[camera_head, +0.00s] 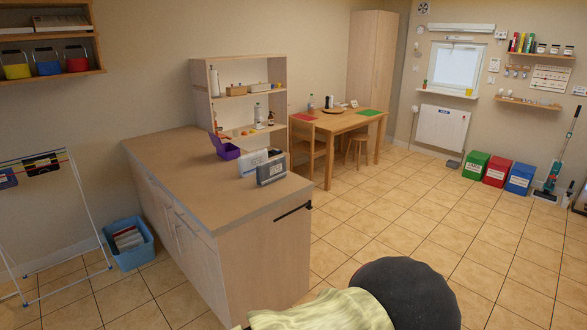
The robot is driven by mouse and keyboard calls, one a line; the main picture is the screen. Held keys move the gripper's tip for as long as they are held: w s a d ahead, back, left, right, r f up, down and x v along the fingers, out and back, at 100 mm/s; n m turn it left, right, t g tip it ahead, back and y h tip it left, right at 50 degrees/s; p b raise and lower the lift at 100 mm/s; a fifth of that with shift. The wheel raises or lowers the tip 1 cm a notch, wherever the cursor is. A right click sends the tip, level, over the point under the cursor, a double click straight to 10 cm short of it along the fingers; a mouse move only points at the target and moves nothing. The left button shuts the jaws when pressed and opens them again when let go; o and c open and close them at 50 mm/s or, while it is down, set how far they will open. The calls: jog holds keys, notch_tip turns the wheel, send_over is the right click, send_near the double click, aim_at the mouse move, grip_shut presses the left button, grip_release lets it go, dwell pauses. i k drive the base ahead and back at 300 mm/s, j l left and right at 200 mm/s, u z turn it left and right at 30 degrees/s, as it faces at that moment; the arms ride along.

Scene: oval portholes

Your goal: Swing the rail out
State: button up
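A thin black rail (293,211) is on the end panel of the wooden counter (265,255), just below the worktop edge. It runs roughly along that edge and looks close to the panel; I cannot tell the exact gap. Its right end, by the panel's far corner, has a small dark fitting. My gripper is not in view.
A dark rounded object (408,292) and a pale yellow-green cloth (325,311) fill the bottom foreground, in front of the counter's end. Tiled floor (350,235) is open to the right of the counter. A drying rack (80,215) and a blue basket (128,245) stand left.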

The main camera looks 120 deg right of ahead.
aim_at(309, 203)
jog(key=z, duration=3.85)
